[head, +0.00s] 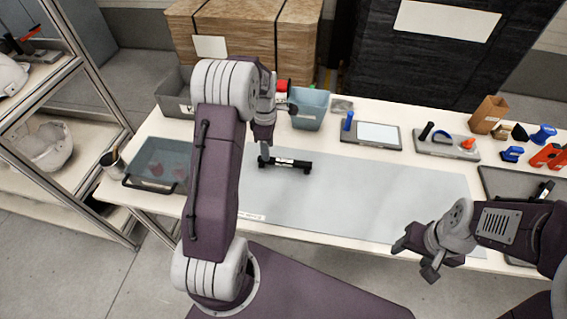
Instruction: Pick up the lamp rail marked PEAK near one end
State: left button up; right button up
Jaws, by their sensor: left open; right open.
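A black lamp rail (294,165) with a small white label lies on the grey mat (370,195), left of the mat's middle. The label's print is too small to read. My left gripper (265,150) is open, pointing down at the left end of the rail. I cannot tell whether its fingers touch or straddle the rail, as the fingers partly hide that end. My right gripper (416,258) is open and empty over the front right edge of the mat, well away from the rail.
A clear bin (160,160) stands left of the mat, partly behind my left arm. A blue-grey bin (310,108), a flat tray with a white panel (370,133) and a tool tray (445,143) line the back. The mat's middle is clear.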

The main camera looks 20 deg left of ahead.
pick_arm(q)
notch_tip(320, 180, down, 5)
jog(key=shift+w+f, duration=0.15)
grip_shut()
dwell(0.4)
jog(key=shift+r, duration=0.45)
jog(key=r, duration=0.3)
jog(key=shift+w+d+r, duration=0.3)
jog(key=shift+w+r, duration=0.05)
jog(key=shift+r, duration=0.05)
jog(key=w+d+r+p, duration=0.1)
jog(key=w+d+r, duration=0.5)
jog(key=w+d, duration=0.1)
jog(key=shift+w+d+r, duration=0.2)
jog(key=shift+w+r, duration=0.05)
jog(key=shift+w, duration=0.15)
